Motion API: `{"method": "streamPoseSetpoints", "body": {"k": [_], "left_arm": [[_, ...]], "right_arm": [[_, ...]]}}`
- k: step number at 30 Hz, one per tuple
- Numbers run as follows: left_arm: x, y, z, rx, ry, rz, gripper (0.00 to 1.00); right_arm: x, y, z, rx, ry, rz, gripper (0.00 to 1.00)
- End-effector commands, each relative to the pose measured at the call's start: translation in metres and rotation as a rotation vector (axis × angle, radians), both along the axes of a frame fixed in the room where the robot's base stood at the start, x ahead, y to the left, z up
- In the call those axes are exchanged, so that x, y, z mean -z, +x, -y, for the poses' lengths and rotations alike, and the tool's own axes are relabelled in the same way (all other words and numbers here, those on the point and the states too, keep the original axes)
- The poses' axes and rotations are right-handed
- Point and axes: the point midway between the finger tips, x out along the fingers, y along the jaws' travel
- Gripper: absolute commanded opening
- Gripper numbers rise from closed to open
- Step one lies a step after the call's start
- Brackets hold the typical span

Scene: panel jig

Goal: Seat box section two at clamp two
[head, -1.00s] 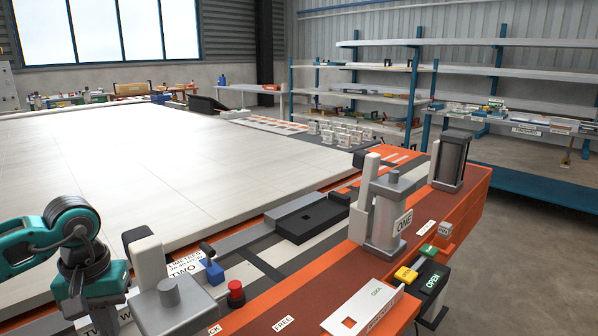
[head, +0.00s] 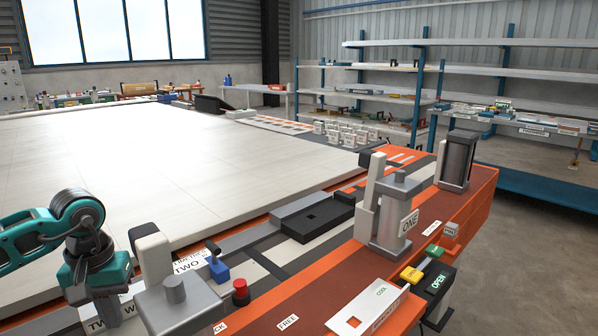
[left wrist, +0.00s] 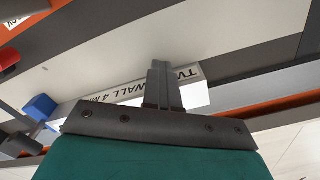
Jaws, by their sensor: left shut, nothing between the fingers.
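Clamp two (head: 172,300) stands at the lower left, a grey block with a round knob beside a pale upright post. A card reading TWO (head: 190,266) lies behind it. My left gripper (head: 108,318) points down left of clamp two, its tips partly cut off by the picture edge. In the left wrist view its fingers (left wrist: 162,72) are shut and empty, over a label reading TWO and WALL 4 MM (left wrist: 120,96). My right gripper is not in view.
Clamp one (head: 392,215) stands further along the orange bench. A blue lever (head: 217,268) and red button (head: 240,292) are near clamp two. A black block (head: 318,220) lies between the clamps. A wide pale panel (head: 180,170) fills the left.

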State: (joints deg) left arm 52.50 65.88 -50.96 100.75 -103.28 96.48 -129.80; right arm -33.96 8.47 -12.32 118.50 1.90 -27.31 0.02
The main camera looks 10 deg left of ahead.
Motion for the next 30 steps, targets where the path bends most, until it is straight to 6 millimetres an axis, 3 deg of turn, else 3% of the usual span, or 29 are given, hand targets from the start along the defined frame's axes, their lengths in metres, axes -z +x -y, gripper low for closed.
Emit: {"method": "streamPoseSetpoints", "body": {"k": [13, 30], "left_arm": [[-0.001, 0.002, -0.004, -0.009, 0.008, 0.007, 0.00], [-0.001, -0.011, 0.012, -0.005, 0.005, 0.002, 0.00]], "right_arm": [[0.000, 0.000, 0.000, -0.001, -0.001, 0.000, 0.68], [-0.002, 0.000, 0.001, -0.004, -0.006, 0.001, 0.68]]}}
